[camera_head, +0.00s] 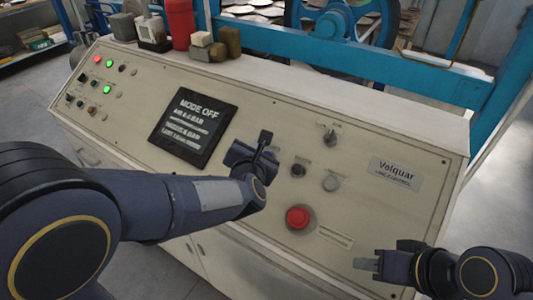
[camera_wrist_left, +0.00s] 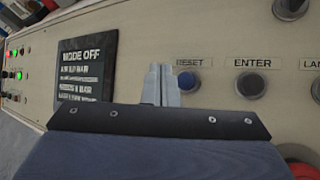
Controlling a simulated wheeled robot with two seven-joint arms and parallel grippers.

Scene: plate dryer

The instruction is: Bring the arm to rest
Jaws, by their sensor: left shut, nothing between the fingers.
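My left gripper (camera_head: 265,138) is over the middle of the control panel (camera_head: 260,113), just right of the dark screen. In the left wrist view its fingers (camera_wrist_left: 162,85) are together and empty, beside the blue RESET button (camera_wrist_left: 188,81). I cannot tell whether they touch the panel. My right gripper (camera_head: 370,263) is in front of the panel's lower right edge, pointing left. Nothing shows in it, and its jaw opening is unclear.
The screen (camera_head: 193,121) reads "MODE OFF". A red container (camera_head: 180,22) and small blocks stand on the ledge behind.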

